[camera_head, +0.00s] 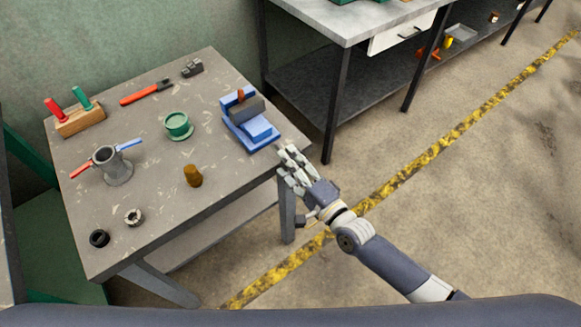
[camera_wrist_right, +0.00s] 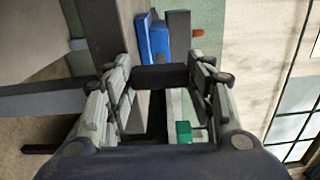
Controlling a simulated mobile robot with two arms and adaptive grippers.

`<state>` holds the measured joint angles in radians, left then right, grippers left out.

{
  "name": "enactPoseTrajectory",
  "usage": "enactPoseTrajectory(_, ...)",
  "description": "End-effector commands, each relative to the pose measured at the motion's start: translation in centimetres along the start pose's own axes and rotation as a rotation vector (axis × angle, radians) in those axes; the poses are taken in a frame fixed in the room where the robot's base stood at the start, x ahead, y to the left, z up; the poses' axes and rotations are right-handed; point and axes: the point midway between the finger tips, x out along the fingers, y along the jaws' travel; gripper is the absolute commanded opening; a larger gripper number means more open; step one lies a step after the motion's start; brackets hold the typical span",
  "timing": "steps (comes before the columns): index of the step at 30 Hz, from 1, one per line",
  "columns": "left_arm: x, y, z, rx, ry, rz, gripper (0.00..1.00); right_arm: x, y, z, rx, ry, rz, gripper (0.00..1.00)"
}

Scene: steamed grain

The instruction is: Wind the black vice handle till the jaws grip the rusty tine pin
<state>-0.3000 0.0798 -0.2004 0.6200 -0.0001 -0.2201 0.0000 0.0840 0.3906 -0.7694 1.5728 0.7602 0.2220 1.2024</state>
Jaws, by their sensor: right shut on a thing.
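The blue vice (camera_head: 250,128) with grey jaw blocks (camera_head: 247,108) stands near the right edge of the worktable. The rusty tine pin (camera_head: 240,94) sticks up at the jaws; it also shows as a small orange tip in the right wrist view (camera_wrist_right: 197,32). Whether the jaws touch it I cannot tell. My right gripper (camera_head: 286,152) is at the table's right edge, at the vice's near end. Its fingers are shut on the black vice handle (camera_wrist_right: 160,77), which the hand hides in the head view. My left gripper is not in view.
The worktable (camera_head: 150,215) also holds a brown cylinder (camera_head: 192,176), a green pot (camera_head: 178,126), a grey post with red and blue levers (camera_head: 114,165), two small rings, an orange-handled tool (camera_head: 146,93) and a wooden block (camera_head: 80,122). Another bench (camera_head: 345,22) stands behind.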

Motion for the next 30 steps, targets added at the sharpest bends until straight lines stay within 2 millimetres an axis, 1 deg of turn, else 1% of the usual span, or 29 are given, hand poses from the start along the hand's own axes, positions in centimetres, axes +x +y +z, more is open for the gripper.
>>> enactPoseTrajectory(1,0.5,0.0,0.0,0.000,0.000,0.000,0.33,-0.1,0.4,0.1,0.036,-0.001,0.004,0.26)
enactPoseTrajectory(3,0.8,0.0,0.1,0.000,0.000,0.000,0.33,-0.1,0.3,0.1,0.083,-0.001,0.003,0.26)
enactPoseTrajectory(12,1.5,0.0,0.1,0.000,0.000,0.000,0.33,-0.1,0.2,0.0,0.215,-0.001,0.004,0.26)
enactPoseTrajectory(19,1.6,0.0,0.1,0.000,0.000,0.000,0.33,-0.1,0.2,0.0,0.251,0.000,0.004,0.26)
enactPoseTrajectory(30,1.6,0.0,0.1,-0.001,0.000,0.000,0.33,-0.1,0.2,0.1,0.255,0.000,0.004,0.26)
